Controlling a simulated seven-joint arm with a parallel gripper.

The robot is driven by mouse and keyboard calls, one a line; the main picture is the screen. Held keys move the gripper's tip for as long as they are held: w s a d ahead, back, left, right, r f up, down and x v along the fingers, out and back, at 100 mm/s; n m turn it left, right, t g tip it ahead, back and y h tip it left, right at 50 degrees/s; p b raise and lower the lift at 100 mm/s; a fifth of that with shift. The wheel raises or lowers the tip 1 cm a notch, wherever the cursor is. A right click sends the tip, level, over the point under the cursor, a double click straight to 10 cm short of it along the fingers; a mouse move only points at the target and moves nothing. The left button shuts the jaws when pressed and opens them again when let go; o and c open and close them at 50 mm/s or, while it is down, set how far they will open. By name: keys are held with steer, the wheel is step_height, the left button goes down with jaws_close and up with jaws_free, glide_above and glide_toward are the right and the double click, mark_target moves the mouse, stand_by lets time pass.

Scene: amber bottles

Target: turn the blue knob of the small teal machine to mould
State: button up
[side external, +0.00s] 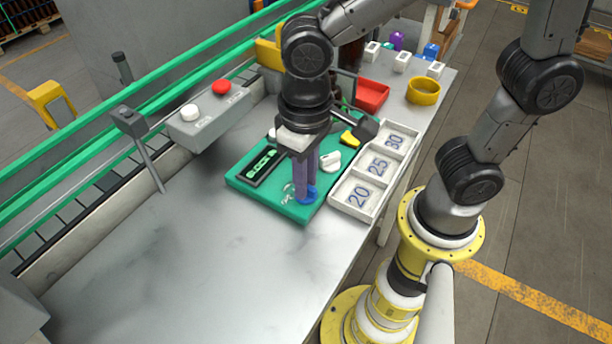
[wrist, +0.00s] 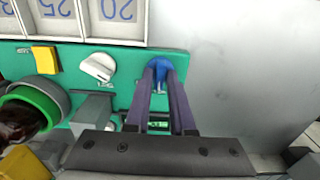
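The small teal machine (side external: 258,188) is a flat green-teal panel on the steel table; it also shows in the wrist view (wrist: 205,62). Its blue knob (side external: 308,195) sits near the front right corner, beside the white trays, with pale markings around it. My gripper (side external: 305,190) points down at this knob. In the wrist view, the two purple fingers (wrist: 160,76) reach either side of the blue knob (wrist: 160,62) and partly hide it. A narrow gap shows between them; I cannot tell whether they press on it. The mark lettering is too small to read.
A white knob (side external: 330,161), a yellow block (side external: 350,138) and a dark display (side external: 262,166) are on the panel. White trays marked 20, 25 and 30 (side external: 352,195) stand alongside. A grey box with red and white buttons (side external: 210,115) stands left. The table's front left is clear.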

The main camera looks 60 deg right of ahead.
steer(key=shift+o, duration=1.4)
step_height(320, 180, up, 14)
steer(key=shift+f, duration=0.1)
